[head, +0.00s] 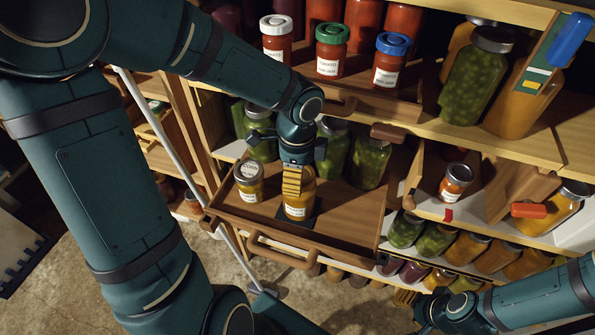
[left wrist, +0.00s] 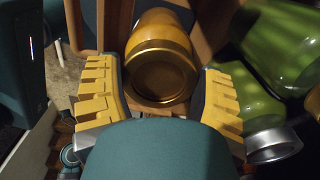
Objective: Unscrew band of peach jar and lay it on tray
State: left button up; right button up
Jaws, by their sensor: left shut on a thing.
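The peach jar (head: 299,207), orange with a white label, stands upright on a dark mat (head: 314,219) in the wooden pull-out tray (head: 345,237). My left gripper (head: 292,190) reaches down over it and is shut on the band at its top; the yellow fingers hide most of the band in the head view. In the left wrist view, the golden band (left wrist: 160,94) shows around a dark lid between the fingers of my left gripper (left wrist: 160,90). My right gripper (head: 405,298) is low at the right, partly cut off; its opening cannot be made out.
A yellow jar with a lid (head: 248,182) stands just left of the peach jar. Green jars (head: 371,163) stand at the tray's back. Jars with white, green and blue lids (head: 331,50) stand on the shelf above. The tray's front right is bare.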

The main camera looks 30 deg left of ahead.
pick_arm(q)
jog(key=shift+f+n+b, duration=0.2)
jog(key=shift+n+b, duration=0.7)
jog(key=shift+n, duration=0.5)
jog(key=shift+s+r+n+b, duration=0.15)
jog(key=shift+n+b, duration=0.15)
jog(key=shift+n, duration=0.6)
jog(key=shift+n+b, duration=0.65)
jog(key=shift+n, duration=0.35)
jog(key=shift+d+n+b, duration=0.1)
jog(key=shift+n+b, duration=0.3)
jog(key=shift+n, duration=0.9)
